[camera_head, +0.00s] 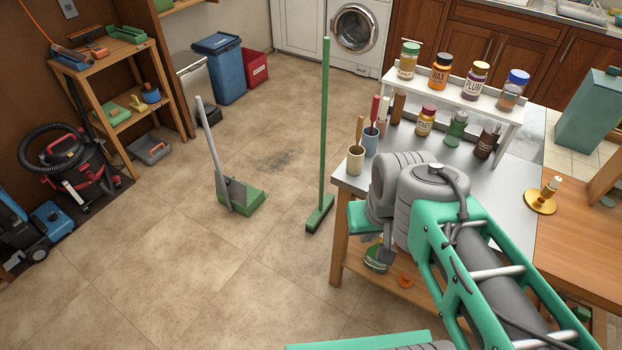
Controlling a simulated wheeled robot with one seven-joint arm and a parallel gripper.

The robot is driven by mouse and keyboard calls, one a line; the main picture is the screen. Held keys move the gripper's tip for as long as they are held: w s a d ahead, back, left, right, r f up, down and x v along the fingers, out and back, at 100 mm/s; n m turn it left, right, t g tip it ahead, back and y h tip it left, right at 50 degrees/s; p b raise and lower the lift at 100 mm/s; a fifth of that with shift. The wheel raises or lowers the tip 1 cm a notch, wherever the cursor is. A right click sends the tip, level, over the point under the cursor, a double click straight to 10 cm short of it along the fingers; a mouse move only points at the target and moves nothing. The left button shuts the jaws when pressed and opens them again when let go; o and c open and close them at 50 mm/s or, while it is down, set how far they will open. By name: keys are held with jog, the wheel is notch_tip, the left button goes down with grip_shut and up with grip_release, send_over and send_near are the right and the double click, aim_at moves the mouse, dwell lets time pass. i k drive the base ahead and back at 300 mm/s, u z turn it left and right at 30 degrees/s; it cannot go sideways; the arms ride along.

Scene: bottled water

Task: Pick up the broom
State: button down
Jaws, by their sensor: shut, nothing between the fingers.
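The broom stands upright on the tiled floor in the middle of the view, with a long thin green handle (325,120) and a green head (320,213) at its foot. It stands just left of the metal-topped table (350,186), apart from it.
A dustpan (243,196) with a grey upright handle stands left of the broom. The table carries jars, brush cups (356,158) and a white rack (455,97). A red-black vacuum (75,165) and wooden shelves (120,90) stand at left. Floor in front is clear.

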aim_at(325, 203)
jog(key=u, duration=0.4)
jog(key=i, duration=0.5)
jog(key=u, duration=0.9)
jog(key=i, duration=1.1)
jog(key=z, duration=0.3)
